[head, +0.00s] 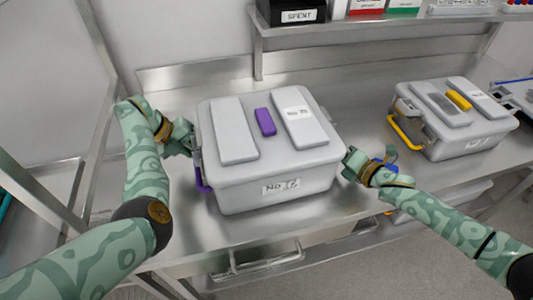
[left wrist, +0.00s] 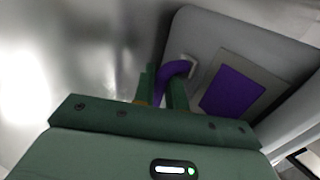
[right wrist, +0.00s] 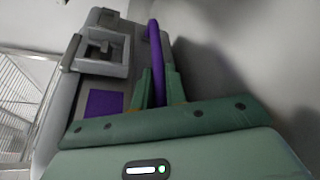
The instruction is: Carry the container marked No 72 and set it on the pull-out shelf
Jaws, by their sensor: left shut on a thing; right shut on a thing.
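A grey lidded container (head: 235,185) with a purple tag (head: 265,122) on its lid is at the middle of the steel counter. Its front label (head: 281,187) starts "No 7"; the last digit is blurred. I cannot tell whether it rests on the counter or is just above it. My left gripper (head: 188,138) is shut on the purple handle (left wrist: 176,69) at its left end. My right gripper (head: 350,160) is shut on the purple handle (right wrist: 155,50) at its right end. A metal frame with a bar (head: 265,262) shows under the counter's front edge; I cannot tell if it is the pull-out shelf.
A similar grey container (head: 465,145) with a yellow tag and handle stands on the counter at right. A wall shelf (head: 350,25) above holds a black "SPENT" box (head: 290,12) and several other boxes. A steel upright (head: 105,60) stands at left. Bare counter lies between the containers.

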